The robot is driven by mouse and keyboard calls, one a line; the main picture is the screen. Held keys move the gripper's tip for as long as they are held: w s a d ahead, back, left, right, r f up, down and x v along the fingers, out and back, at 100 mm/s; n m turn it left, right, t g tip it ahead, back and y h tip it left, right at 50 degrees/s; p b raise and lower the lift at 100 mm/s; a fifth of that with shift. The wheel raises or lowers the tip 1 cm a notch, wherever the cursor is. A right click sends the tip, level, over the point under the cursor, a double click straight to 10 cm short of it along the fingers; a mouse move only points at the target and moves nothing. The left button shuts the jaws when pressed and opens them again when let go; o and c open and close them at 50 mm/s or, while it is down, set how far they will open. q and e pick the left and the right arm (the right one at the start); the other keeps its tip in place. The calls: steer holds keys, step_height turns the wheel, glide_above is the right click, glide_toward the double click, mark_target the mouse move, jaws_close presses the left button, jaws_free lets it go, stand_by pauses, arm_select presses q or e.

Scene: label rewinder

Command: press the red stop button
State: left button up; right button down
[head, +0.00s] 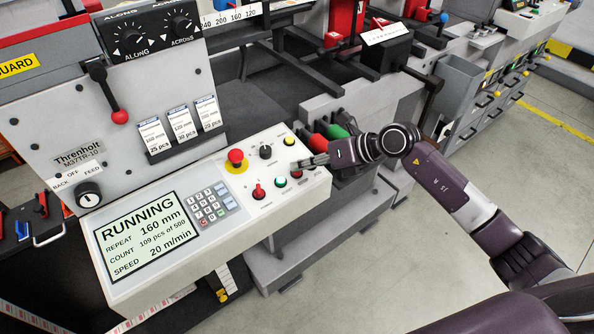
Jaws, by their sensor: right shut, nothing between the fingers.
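The control panel (241,222) of the label rewinder carries several controls. A larger red mushroom button (236,157) on a yellow disc is further left and back. The display (150,235) reads RUNNING. My left gripper is not in view.
Red and green handles (337,131) stand behind my right gripper. Open floor (385,265) lies to the right of the panel.

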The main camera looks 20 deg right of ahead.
steer(key=shift+f, duration=0.15)
stand_by(0.4)
steer(key=shift+s+r+p, duration=0.15)
steer(key=shift+r+p, duration=0.55)
steer(key=shift+r, duration=0.2)
steer(key=r+p, duration=0.2)
steer(key=r, duration=0.1)
steer(key=r+p, duration=0.1)
steer(key=r, duration=0.1)
steer(key=shift+s+d+p, duration=0.15)
steer(key=shift+s+p, duration=0.2)
